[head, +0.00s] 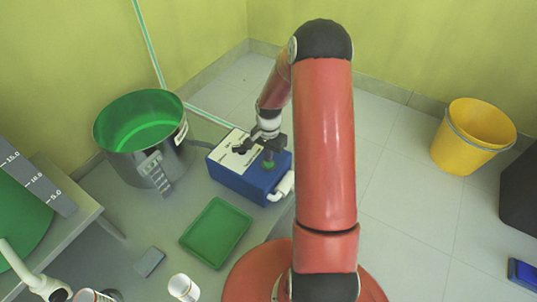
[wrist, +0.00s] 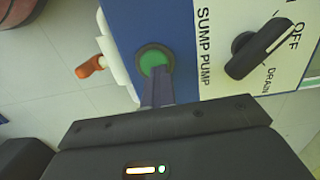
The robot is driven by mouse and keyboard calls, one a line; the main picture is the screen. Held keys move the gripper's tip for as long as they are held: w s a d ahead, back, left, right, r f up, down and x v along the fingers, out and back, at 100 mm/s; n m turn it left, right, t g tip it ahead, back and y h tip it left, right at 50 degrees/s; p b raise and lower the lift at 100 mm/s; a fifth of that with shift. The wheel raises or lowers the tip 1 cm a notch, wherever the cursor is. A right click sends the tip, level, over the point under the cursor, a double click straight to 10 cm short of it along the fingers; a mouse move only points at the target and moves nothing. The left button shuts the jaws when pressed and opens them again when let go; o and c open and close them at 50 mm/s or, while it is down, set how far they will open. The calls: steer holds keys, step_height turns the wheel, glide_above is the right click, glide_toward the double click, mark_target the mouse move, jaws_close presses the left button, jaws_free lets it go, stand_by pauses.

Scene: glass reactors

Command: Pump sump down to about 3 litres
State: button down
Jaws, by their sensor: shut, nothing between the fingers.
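A blue pump box (head: 235,180) with a white top panel sits on the grey floor area. In the wrist view the panel reads SUMP PUMP (wrist: 204,45). A round green button (wrist: 152,62) is set in a dark ring on the blue face. A black selector knob (wrist: 258,50) has marks OFF and DRAIN; its white line points toward the OFF side. My gripper (wrist: 157,88) is shut and empty, its fingertips at the button's lower edge. I cannot tell whether they touch it. In the head view my gripper (head: 268,150) is just over the button.
A round steel vessel with a green interior (head: 138,120) stands left of the box. A green tray (head: 216,232) lies in front. A scale marked 15.0, 10.0 and 5.0 (head: 38,182) is at far left.

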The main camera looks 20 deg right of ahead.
steer(key=shift+s+a+f, duration=0.1)
steer(key=shift+s+f, duration=0.5)
steer(key=shift+f, duration=0.15)
step_height(320, 180, up, 15)
steer(key=w+d+p, duration=0.1)
steer(key=w+p, duration=0.1)
steer(key=p, duration=0.3)
steer(key=shift+w+r, duration=0.2)
